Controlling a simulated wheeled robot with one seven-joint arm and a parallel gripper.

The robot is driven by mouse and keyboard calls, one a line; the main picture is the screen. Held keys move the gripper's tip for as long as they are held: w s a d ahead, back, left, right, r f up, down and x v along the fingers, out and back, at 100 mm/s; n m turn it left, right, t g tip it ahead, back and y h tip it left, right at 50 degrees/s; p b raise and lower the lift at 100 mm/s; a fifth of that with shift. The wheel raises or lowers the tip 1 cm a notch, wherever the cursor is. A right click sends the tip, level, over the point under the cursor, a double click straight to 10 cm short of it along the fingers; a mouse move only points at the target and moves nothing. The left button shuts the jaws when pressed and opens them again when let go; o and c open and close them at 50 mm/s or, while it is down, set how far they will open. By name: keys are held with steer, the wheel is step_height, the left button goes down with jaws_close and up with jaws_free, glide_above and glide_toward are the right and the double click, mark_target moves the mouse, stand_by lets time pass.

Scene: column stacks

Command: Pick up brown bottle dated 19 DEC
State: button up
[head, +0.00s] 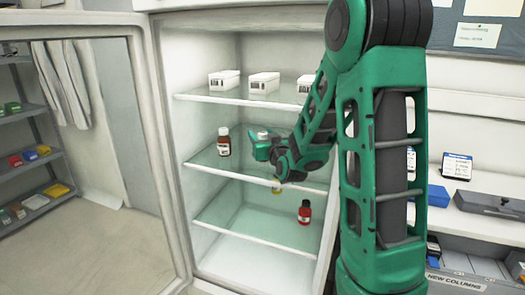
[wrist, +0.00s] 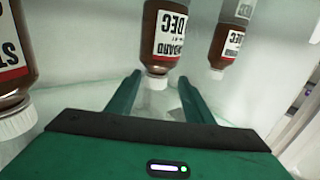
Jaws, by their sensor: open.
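In the wrist view, where labels appear upside down, three brown bottles with white caps show. The middle bottle (wrist: 168,32) has a label reading DEC and is just beyond and between my fingertips; its day number is cut off. The right bottle (wrist: 231,42) also reads DEC, day not readable. The left bottle (wrist: 16,55) is close, its date out of view. In the head view, a brown bottle (head: 223,145) stands upright on the middle shelf, left of my gripper (head: 258,149). My gripper is open and empty, and my arm hides part of that shelf.
The cabinet's glass middle shelf (head: 232,170) bears the bottles. White boxes (head: 264,82) stand on the shelf above. A red bottle (head: 305,212) stands on the shelf below. The open door (head: 160,150) is at the left.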

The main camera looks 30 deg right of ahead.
steer(key=x, duration=0.5)
steer(key=shift+d+f, duration=0.1)
steer(key=shift+d, duration=0.2)
jaws_close()
